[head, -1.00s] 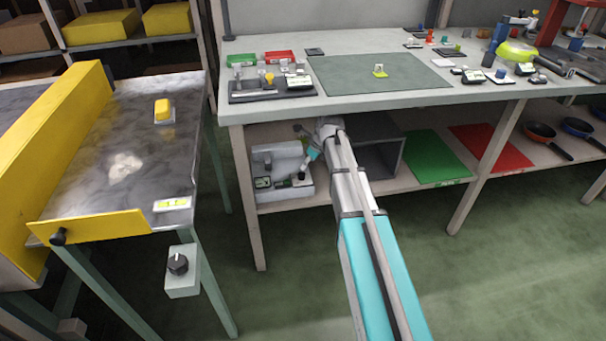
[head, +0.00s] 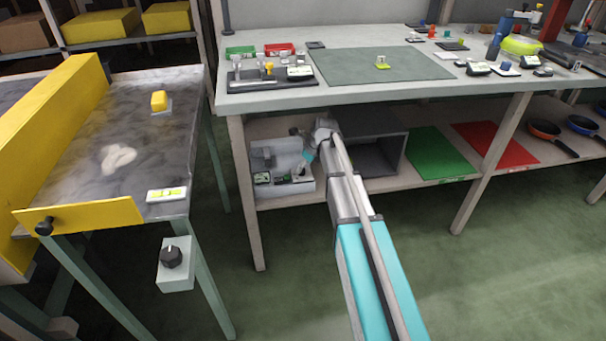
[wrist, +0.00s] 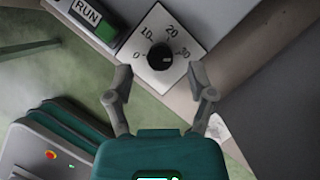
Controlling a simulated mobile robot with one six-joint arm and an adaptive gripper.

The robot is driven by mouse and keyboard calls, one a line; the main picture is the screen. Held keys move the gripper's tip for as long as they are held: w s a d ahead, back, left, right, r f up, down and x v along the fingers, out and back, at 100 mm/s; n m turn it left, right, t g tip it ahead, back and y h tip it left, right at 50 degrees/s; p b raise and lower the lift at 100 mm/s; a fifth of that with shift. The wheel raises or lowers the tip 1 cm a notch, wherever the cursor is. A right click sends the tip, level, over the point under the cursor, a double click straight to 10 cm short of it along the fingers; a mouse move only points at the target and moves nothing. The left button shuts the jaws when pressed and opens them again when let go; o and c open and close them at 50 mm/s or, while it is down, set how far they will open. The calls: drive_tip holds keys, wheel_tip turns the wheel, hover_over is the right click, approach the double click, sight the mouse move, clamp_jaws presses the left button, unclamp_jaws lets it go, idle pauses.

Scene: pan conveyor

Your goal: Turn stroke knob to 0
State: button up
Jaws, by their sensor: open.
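The stroke knob (wrist: 160,57) is a round black knob on a square white dial plate (wrist: 146,30) marked 0, 10, 20 and 30. A small pale mark shows on the knob's right side, toward the 30. My gripper (wrist: 161,74) is open and empty. Its two fingers point at the dial, with the knob between them in the picture and no contact visible. In the head view my gripper (head: 309,153) is by the grey machine (head: 290,150) on the lower shelf. The knob is too small to make out there.
A dark grey open box (head: 398,150) stands right of the machine, under the workbench top (head: 420,92). Another black knob (head: 171,257) is on the conveyor's side box. Green and red boards (head: 437,157) lie farther right.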

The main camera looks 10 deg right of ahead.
drive_tip(key=shift+b+x, duration=0.95)
drive_tip(key=shift+x, duration=0.35)
clamp_jaws()
